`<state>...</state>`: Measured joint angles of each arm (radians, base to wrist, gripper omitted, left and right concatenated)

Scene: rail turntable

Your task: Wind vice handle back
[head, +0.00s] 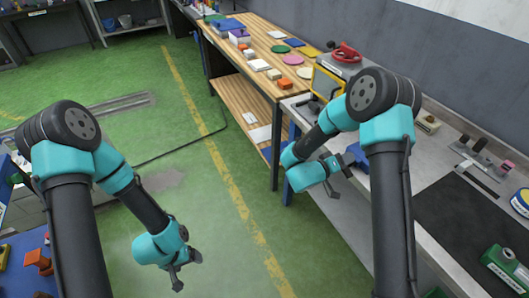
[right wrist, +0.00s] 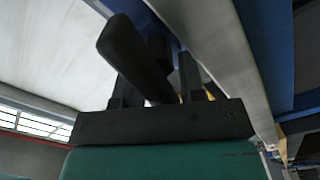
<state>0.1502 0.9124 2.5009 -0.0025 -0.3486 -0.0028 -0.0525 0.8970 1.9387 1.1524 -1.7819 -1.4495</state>
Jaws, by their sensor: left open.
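A blue vice (head: 357,158) is at the edge of the grey bench in the head view, partly hidden by my right arm. My right gripper (head: 337,167) is beside the vice, at the bench's front edge. In the right wrist view a dark bar (right wrist: 133,58), which looks like the vice handle, slants in front of my right gripper (right wrist: 160,85). Its lower end passes between the two fingers. I cannot tell whether they are shut on it. My left gripper (head: 184,272) is open and empty, low over the green floor, far from the vice.
The grey bench (head: 347,210) runs along the right, with a black mat (head: 455,215) and a green item (head: 505,265). A wooden table (head: 262,72) with coloured pieces stands behind. Orange blocks (head: 38,260) lie at lower left. The floor between the arms is clear.

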